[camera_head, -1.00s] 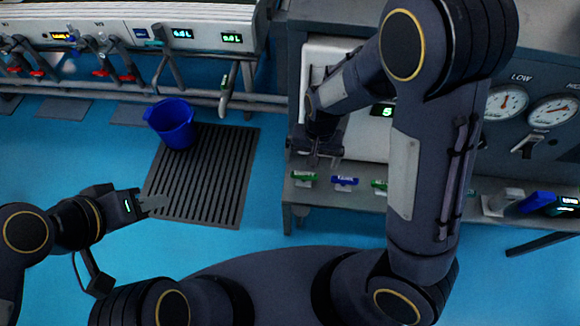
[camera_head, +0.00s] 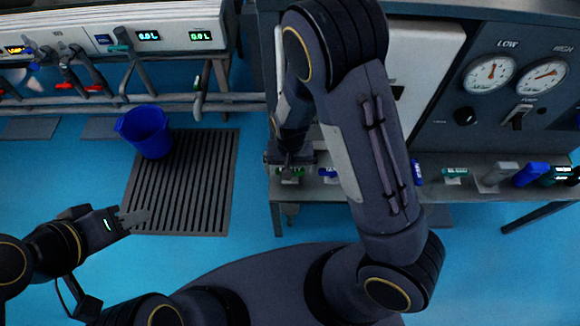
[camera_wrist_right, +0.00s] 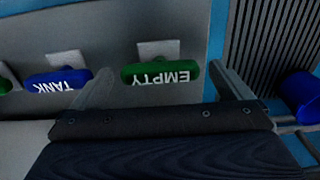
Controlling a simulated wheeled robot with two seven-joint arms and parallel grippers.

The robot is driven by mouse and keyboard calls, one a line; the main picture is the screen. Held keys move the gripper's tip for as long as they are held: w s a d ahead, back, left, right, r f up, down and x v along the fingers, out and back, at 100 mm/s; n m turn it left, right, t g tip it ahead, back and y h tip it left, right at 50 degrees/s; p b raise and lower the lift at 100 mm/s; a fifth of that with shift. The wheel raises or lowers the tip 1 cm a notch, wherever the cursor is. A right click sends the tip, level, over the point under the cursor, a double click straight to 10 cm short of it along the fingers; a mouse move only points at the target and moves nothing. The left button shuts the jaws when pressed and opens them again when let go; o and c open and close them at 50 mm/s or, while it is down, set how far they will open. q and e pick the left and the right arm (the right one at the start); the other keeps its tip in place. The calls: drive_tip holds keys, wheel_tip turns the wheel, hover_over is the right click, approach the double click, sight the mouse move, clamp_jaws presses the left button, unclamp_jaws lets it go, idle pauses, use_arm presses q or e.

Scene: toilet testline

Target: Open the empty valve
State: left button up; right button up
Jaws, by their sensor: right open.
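The empty valve has a green handle lettered EMPTY (camera_wrist_right: 162,74), upside down in the right wrist view. It lies crosswise on the grey panel, between and just beyond the two fingers of my right gripper (camera_wrist_right: 165,92), which is open. In the head view the green handle (camera_head: 291,171) shows partly below the right gripper (camera_head: 290,163), at the left end of the bench shelf. The blue TANK handle (camera_wrist_right: 58,79) lies to its left in the wrist view. My left gripper (camera_head: 134,217) is over the floor at the left; its fingers look close together, but any gap is unclear.
A blue bucket (camera_head: 147,131) stands on a dark floor grating (camera_head: 181,200). More valve handles, including a blue one (camera_head: 328,172), line the shelf. The gauge panel (camera_head: 510,95) is at right. Open blue floor lies before the bench.

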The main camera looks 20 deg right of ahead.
drive_tip(key=c, duration=1)
drive_tip(key=shift+n, duration=0.3)
drive_tip(key=n+p, duration=0.1)
drive_tip(key=n, duration=0.2)
drive_tip(key=shift+r, duration=0.1)
drive_tip(key=n, duration=0.5)
drive_tip(key=o, duration=1)
